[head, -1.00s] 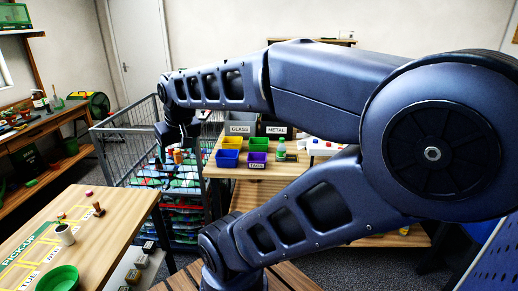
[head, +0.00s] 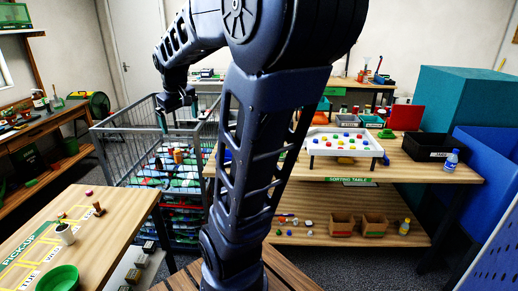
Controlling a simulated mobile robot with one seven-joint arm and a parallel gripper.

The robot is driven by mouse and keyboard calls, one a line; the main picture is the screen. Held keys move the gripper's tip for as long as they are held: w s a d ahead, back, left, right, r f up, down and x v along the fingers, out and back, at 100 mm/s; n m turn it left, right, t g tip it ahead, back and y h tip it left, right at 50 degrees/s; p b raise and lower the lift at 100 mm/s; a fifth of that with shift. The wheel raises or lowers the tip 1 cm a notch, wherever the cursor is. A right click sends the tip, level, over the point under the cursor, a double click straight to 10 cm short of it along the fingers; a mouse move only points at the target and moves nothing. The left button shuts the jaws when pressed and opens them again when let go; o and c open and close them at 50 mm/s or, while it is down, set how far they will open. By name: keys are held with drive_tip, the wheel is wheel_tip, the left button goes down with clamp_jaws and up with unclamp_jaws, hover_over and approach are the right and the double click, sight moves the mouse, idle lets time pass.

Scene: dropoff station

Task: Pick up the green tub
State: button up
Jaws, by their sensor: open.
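The green tub (head: 58,279) is a round, open-topped bowl at the lower left of the head view. It stands on the wooden pick-up table (head: 105,238), partly cut off by the bottom edge of the picture. My gripper (head: 177,112) is open and hangs, pointing down, in front of the wire cart at upper left of centre. It is well apart from the tub, above and to the right of it in the picture. I see nothing between its fingers.
A wire cart (head: 118,160) full of packets stands behind the pick-up table. The sorting table (head: 430,170) at right holds a white tray (head: 322,150) and a black bin (head: 427,147).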

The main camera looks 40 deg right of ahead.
drive_tip(key=w+d+f+n+g+h, duration=0.1)
drive_tip(key=w+d+f+n+g, duration=0.15)
drive_tip(key=w+d, duration=0.9)
drive_tip(key=w+d+f+n+g+h, duration=0.1)
drive_tip(key=w+d+f, duration=0.3)
drive_tip(key=w+d, duration=0.75)
drive_tip(key=d+f+n+g, duration=0.1)
drive_tip(key=d+f, duration=0.7)
drive_tip(key=d, duration=0.2)
drive_tip(key=d+f+n+g, duration=0.1)
drive_tip(key=d+f, duration=0.7)
drive_tip(key=d, duration=0.2)
drive_tip(key=d+f+n+g, duration=0.1)
drive_tip(key=d+f, duration=0.7)
drive_tip(key=d, duration=0.3)
drive_tip(key=shift+w+d+f+n, duration=0.1)
drive_tip(key=shift+f+n, duration=0.05)
drive_tip(key=shift+n, duration=0.2)
drive_tip(key=shift+w+a+f+x, duration=0.1)
drive_tip(key=shift+w+x, duration=0.05)
drive_tip(key=shift+x, duration=0.7)
drive_tip(key=shift+w+a+f+x, duration=0.1)
drive_tip(key=shift+w+x, duration=0.05)
drive_tip(key=shift+x, duration=0.7)
drive_tip(key=shift+w+a+f+x, duration=0.1)
drive_tip(key=shift+w+x, duration=0.1)
drive_tip(key=shift+x, duration=0.7)
drive_tip(key=shift+f, duration=0.15)
drive_tip(key=c, duration=0.8)
